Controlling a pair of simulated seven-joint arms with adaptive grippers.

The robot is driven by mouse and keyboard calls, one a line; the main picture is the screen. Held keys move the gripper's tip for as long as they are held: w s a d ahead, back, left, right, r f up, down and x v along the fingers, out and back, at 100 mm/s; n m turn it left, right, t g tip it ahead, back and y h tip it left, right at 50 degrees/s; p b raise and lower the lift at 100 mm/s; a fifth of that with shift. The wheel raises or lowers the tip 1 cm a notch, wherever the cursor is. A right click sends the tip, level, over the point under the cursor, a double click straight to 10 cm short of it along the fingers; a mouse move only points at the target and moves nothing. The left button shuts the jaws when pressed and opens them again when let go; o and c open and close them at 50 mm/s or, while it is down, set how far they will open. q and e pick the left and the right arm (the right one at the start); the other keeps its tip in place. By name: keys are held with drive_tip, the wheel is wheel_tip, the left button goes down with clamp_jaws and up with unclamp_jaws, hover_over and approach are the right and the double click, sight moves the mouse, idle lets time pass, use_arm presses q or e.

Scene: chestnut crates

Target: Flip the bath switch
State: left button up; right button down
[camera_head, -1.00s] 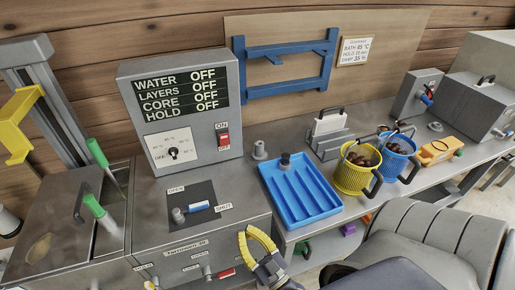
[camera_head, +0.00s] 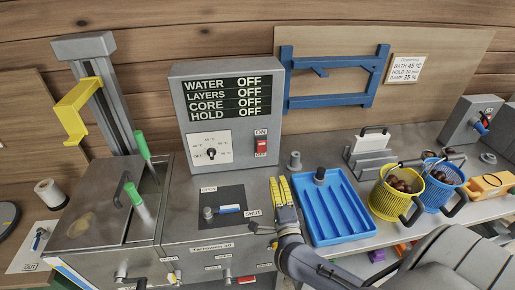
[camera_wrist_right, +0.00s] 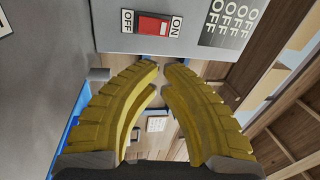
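The bath switch (camera_head: 262,146) is a red rocker between ON and OFF labels on the front of the grey control box (camera_head: 177,120). The box's display (camera_head: 226,98) reads OFF on all four lines: water, layers, core and hold. My right gripper (camera_head: 278,181) has yellow fingers and is in front of and below the switch, apart from it and empty. In the right wrist view the fingertips (camera_wrist_right: 161,66) are almost together, with a narrow gap, and the red switch (camera_wrist_right: 153,25) is just beyond them. My left gripper is in no view.
A blue tray (camera_head: 347,232) lies just right of my right gripper. A yellow basket (camera_head: 388,205) and a blue basket (camera_head: 433,198) stand farther right. A lidded metal bath (camera_head: 82,207) with green-handled items is at left. A small metal peg (camera_head: 294,160) stands near the box.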

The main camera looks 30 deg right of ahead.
sight(266, 142)
drive_tip(key=shift+w+a+r, duration=0.1)
drive_tip(key=shift+w+a, duration=0.05)
drive_tip(key=shift+w, duration=0.2)
drive_tip(key=shift+w, duration=0.1)
drive_tip(key=x, duration=1.3)
drive_tip(key=shift+w+r, duration=0.1)
drive_tip(key=shift+w, duration=0.3)
drive_tip(key=shift+w+d+r, duration=0.4)
drive_tip(key=shift+w+r, duration=0.1)
drive_tip(key=shift+w, duration=0.2)
drive_tip(key=shift+s+a, duration=0.1)
drive_tip(key=s+a+r, duration=0.1)
drive_tip(key=s+a, duration=0.1)
drive_tip(key=s, duration=0.4)
drive_tip(key=s+a+r, duration=0.1)
drive_tip(key=s+a, duration=0.1)
drive_tip(key=s, duration=0.5)
drive_tip(key=shift+a, duration=0.35)
